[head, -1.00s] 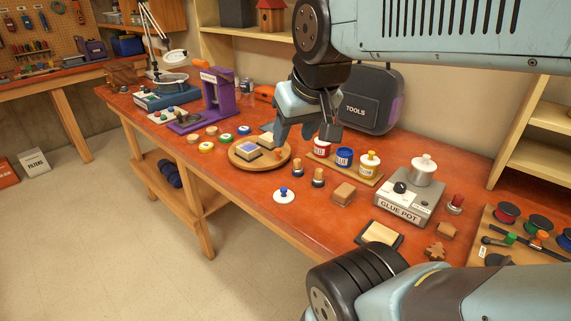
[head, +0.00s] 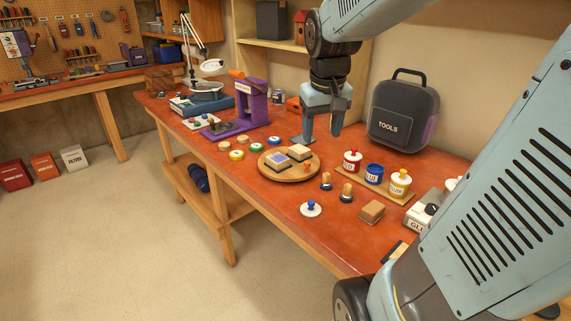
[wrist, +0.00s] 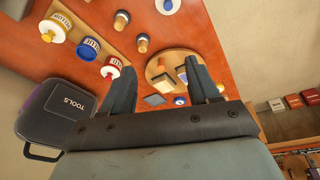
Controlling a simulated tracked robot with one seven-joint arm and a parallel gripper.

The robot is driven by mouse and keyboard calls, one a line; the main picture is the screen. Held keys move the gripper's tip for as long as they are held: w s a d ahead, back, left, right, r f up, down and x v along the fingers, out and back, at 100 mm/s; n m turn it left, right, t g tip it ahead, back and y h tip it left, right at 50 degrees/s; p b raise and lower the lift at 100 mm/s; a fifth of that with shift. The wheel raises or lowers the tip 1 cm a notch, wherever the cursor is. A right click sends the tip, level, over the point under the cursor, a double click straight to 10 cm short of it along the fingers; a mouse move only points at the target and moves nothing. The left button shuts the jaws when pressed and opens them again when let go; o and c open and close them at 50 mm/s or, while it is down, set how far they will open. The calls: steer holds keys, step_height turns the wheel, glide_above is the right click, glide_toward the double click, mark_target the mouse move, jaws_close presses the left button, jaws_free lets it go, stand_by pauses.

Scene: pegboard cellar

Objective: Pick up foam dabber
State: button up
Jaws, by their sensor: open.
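Two small wooden-handled pieces with dark round bases, which look like foam dabbers, stand upright on the orange-red bench in front of the paint jars. One dabber (head: 326,181) is nearer the round board; the other dabber (head: 346,193) is just right of it. In the wrist view they show at the top, as one dabber (wrist: 121,20) and another dabber (wrist: 142,43). My gripper (head: 323,138) points down, open and empty, behind the round board and apart from both dabbers.
The round wooden board (head: 271,171) carries pads and blocks. Paint jars stand on a wooden strip (head: 408,199) at right. A black TOOLS case (head: 403,112) stands behind.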

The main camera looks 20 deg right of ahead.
mark_target(326, 174)
steer(key=w+d+f+g, duration=0.3)
steer(key=w+d+f, duration=0.3)
steer(key=w, duration=0.3)
steer(key=f, duration=0.4)
steer(key=d+f, duration=0.1)
steer(key=f, duration=0.9)
steer(key=shift+d+f, duration=0.15)
steer(key=shift+d, duration=0.05)
jaws_close()
